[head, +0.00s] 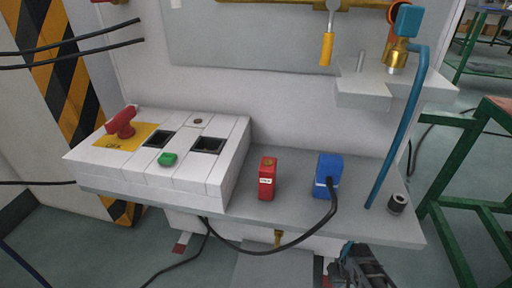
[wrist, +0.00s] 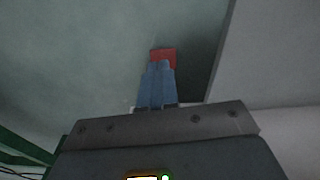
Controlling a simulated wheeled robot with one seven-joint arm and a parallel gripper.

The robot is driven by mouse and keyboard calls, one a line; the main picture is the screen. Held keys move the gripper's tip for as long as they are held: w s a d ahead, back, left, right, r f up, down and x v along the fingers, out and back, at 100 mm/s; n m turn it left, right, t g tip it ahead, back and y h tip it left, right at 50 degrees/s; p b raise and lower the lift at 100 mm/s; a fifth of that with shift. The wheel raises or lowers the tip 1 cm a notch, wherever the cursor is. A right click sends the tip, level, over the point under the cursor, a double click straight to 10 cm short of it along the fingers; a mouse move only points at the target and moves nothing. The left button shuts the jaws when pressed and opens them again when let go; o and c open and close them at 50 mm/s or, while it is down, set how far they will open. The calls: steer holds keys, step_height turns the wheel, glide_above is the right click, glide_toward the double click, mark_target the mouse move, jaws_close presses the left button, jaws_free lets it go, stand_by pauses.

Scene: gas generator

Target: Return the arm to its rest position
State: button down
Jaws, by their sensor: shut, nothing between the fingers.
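My gripper (head: 348,247) shows at the bottom of the head view, right of centre, in front of the grey shelf's front edge and low down. Part of it is cut off by the picture's lower edge. In the wrist view its two blue-grey fingers (wrist: 160,66) lie together, shut and empty. Beyond the fingertips is a small red patch (wrist: 163,52), which seems to be on the floor. My gripper holds none of the things on the shelf.
The grey shelf (head: 290,223) bears a red block (head: 267,178), a blue block (head: 328,173) with a black cable, and a small dark cylinder (head: 397,204). A white switch box (head: 224,170) stands left. A blue pipe (head: 398,135) rises right. A green frame (head: 450,210) stands far right.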

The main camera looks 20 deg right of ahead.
steer(key=s+a+r+n+t, duration=0.1)
steer(key=s+a+t, duration=0.1)
steer(key=s+a, duration=0.35)
steer(key=s+a+r+n+t, duration=0.1)
steer(key=s+a+t, duration=0.15)
steer(key=a, duration=0.55)
steer(key=s+a+r+t, duration=0.2)
steer(key=s+a+r, duration=0.1)
steer(key=s+r, duration=0.35)
steer(key=s+a+r+t, duration=0.2)
steer(key=s+a+r, duration=0.1)
steer(key=s+r, duration=0.3)
steer(key=s+r+n+t+p, duration=0.1)
steer(key=r+p, duration=1.2)
steer(key=r, duration=1.5)
steer(key=s+r+n+t+p, duration=0.2)
steer(key=r+p, duration=1.1)
steer(key=r, duration=1.6)
steer(key=s+t, duration=0.2)
steer(key=s, duration=0.2)
steer(key=shift+y+p, duration=0.3)
steer(key=shift+p, duration=0.1)
